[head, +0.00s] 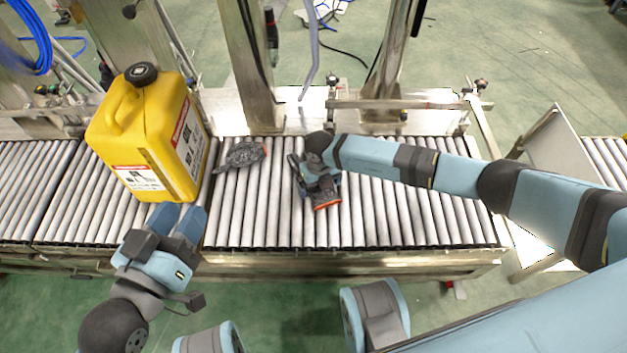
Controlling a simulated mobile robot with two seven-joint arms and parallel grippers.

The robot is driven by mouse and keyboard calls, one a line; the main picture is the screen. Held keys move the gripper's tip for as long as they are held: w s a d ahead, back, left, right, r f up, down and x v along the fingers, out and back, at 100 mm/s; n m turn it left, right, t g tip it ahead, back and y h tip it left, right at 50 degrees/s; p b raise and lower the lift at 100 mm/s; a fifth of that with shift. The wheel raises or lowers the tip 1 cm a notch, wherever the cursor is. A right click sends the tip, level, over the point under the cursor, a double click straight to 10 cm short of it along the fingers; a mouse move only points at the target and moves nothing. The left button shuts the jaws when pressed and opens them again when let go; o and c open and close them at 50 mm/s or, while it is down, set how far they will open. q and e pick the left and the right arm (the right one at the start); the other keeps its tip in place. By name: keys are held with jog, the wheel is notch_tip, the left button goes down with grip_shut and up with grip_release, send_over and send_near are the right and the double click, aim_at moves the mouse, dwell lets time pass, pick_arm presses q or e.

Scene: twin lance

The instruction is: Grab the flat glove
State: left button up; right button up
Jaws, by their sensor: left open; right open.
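A dark grey glove (241,156) with an orange cuff edge lies flat on the roller conveyor, just right of the yellow jug. A second dark glove (326,197) with an orange cuff is on the rollers further right, largely hidden by my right gripper. My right gripper (314,181) is open and points down at this second glove; I cannot tell whether it touches it. My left gripper (180,218) is open and empty, at the conveyor's near edge in front of the jug, below and left of the flat glove.
The roller conveyor (400,225) runs across the view. A large yellow jug (150,135) with a black cap stands on it at the left. Metal posts (250,60) and a rail stand behind it. Rollers to the right of the second glove are clear beneath my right arm.

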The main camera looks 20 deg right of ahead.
jog(key=shift+f, duration=0.2)
jog(key=c, duration=0.5)
jog(key=shift+c, duration=0.2)
